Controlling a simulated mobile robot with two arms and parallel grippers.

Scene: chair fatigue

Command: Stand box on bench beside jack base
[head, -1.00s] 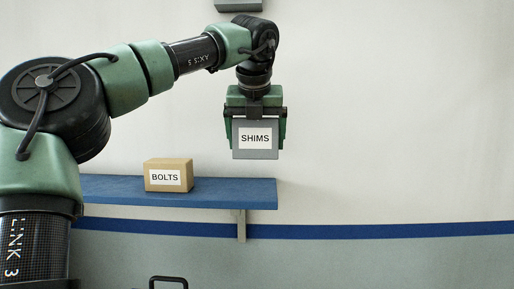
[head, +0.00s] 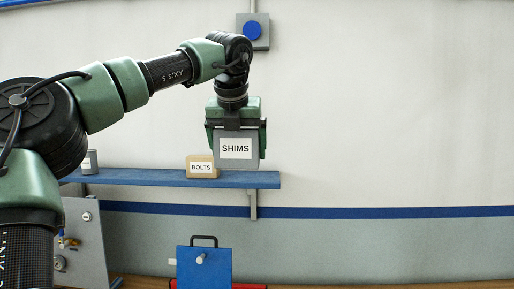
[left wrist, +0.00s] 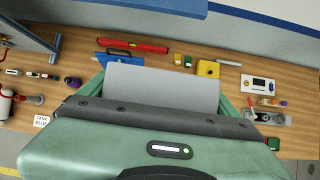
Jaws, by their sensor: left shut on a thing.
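My left gripper (head: 236,150) is shut on a grey box labelled SHIMS (head: 236,163) and holds it upright in the air. In the head view the box overlaps the blue wall shelf's right part. The left wrist view shows the box's plain grey face (left wrist: 165,85) between the jaws, above a wooden bench (left wrist: 225,53). A grey metal piece (left wrist: 268,118) on the bench, right of the gripper, may be the jack base; I cannot tell surely. My right gripper is not in view.
The blue shelf (head: 120,177) holds a BOLTS box (head: 201,167) and a grey can (head: 89,161). A blue panel with a handle (head: 204,268) stands on the bench. A yellow object (left wrist: 207,68) and a white device (left wrist: 258,83) also lie there. Bare wood shows between them.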

